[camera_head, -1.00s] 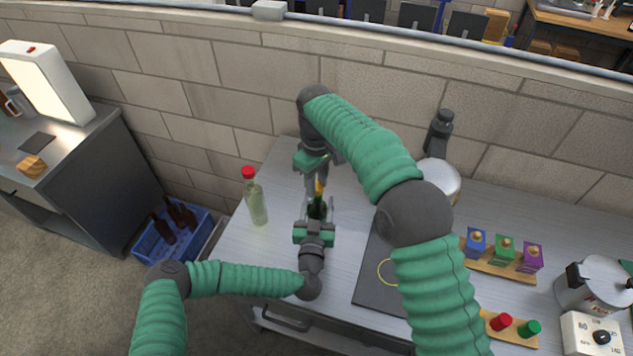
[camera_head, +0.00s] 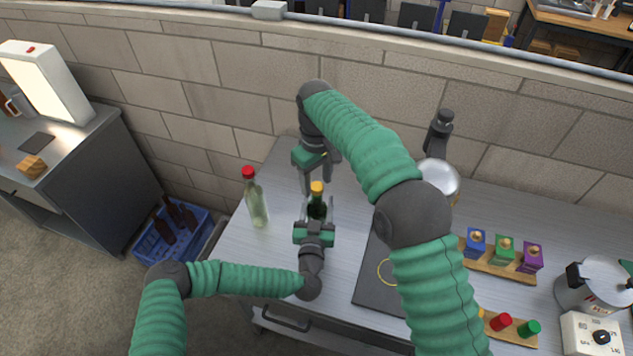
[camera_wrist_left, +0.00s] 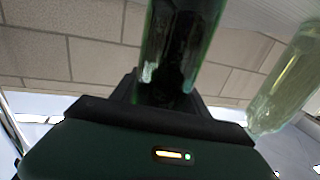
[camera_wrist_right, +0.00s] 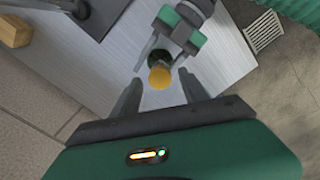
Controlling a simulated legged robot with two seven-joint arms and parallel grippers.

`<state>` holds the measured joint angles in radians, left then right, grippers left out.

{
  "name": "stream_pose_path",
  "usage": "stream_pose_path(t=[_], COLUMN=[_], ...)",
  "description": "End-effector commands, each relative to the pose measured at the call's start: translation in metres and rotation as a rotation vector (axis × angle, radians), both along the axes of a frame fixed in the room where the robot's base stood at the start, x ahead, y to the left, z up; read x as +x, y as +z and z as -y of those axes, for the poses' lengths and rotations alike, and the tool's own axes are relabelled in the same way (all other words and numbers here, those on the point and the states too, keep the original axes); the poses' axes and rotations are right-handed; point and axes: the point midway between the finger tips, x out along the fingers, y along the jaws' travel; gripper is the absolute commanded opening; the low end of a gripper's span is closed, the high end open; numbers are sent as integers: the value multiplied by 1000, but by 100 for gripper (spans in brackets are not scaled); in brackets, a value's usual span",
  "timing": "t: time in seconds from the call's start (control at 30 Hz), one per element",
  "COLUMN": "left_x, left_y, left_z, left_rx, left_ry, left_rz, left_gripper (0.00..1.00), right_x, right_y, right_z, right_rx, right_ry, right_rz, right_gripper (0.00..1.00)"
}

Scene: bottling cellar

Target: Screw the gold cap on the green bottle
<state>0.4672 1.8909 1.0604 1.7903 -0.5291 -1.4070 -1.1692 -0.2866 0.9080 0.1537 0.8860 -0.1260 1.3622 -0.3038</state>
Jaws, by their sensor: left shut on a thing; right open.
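The dark green bottle (camera_head: 316,208) stands upright on the table, and my left gripper (camera_head: 315,222) is shut on its body. In the left wrist view the green bottle (camera_wrist_left: 178,50) rises from between the jaws. The gold cap (camera_head: 317,187) sits on top of the bottle's neck. In the right wrist view the gold cap (camera_wrist_right: 159,77) shows from above, beyond my right fingertips; how far it is screwed on cannot be told. My right gripper (camera_head: 316,186) is open and empty just above and beside the cap, its fingers apart from it.
A clear bottle with a red cap (camera_head: 257,203) stands to the left of the green bottle. A dark mat (camera_head: 375,290) lies to the right. Coloured blocks (camera_head: 503,250), red and green caps (camera_head: 514,324) and a pot (camera_head: 593,285) are farther right. A blue crate (camera_head: 172,238) is on the floor.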

Motion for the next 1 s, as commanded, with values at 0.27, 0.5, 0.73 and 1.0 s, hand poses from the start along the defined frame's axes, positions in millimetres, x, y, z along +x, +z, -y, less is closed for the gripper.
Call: stream_pose_path(t=[0.27, 0.5, 0.73, 1.0], left_x=[0, 0, 0, 0], left_y=[-1, -1, -1, -1], left_z=[0, 0, -1, -1], left_rx=[1, 1, 1, 1], left_ry=[1, 1, 1, 1], left_rz=[-2, -2, -2, -2], left_gripper=[0, 0, 0, 0], right_x=[0, 0, 1, 0], right_y=[35, 36, 61, 71], right_z=[-1, 0, -2, 0], right_rx=[1, 1, 5, 3], right_ry=[1, 1, 111, 153], right_rz=[2, 1, 1, 1], right_gripper=[52, 52, 49, 49])
